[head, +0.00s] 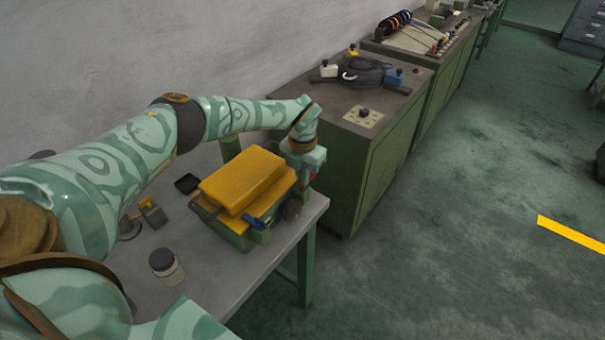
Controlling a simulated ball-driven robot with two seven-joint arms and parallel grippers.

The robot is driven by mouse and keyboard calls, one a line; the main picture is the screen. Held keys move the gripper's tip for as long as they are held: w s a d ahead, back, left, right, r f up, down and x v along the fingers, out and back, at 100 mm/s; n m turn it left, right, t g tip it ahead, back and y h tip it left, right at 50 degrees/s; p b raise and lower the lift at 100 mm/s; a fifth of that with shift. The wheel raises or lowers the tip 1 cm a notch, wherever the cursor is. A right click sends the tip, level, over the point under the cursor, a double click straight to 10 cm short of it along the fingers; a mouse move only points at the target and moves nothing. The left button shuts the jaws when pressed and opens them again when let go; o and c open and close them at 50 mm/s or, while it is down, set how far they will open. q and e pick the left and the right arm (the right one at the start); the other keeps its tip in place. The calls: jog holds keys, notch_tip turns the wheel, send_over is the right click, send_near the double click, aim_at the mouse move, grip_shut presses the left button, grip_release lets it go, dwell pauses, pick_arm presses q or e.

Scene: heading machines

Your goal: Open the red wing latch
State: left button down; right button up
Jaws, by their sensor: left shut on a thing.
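A green case with a yellow lid (242,180) sits on the grey table. The red wing latch (313,176) shows only as a small red patch at the case's far right side. My left gripper (307,174) reaches over from behind the case and is shut on the red latch, hiding most of it. Whether the latch is turned cannot be told. A blue latch (258,221) is on the near right side of the case. My right gripper is not in view.
A jar (166,266), a small dark tray (187,184) and a yellow-and-grey item (153,212) stand left of the case. A dark round knob (292,209) is by the table's right edge. A green cabinet (350,150) stands beyond; the floor to the right is clear.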

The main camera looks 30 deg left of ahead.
pick_arm(q)
jog(key=shift+m, duration=0.6)
jog(key=c, duration=1.6)
grip_release()
jog(key=shift+r, duration=0.1)
notch_tip(320, 180, up, 16)
jog(key=p, duration=0.1)
jog(key=shift+p, duration=0.3)
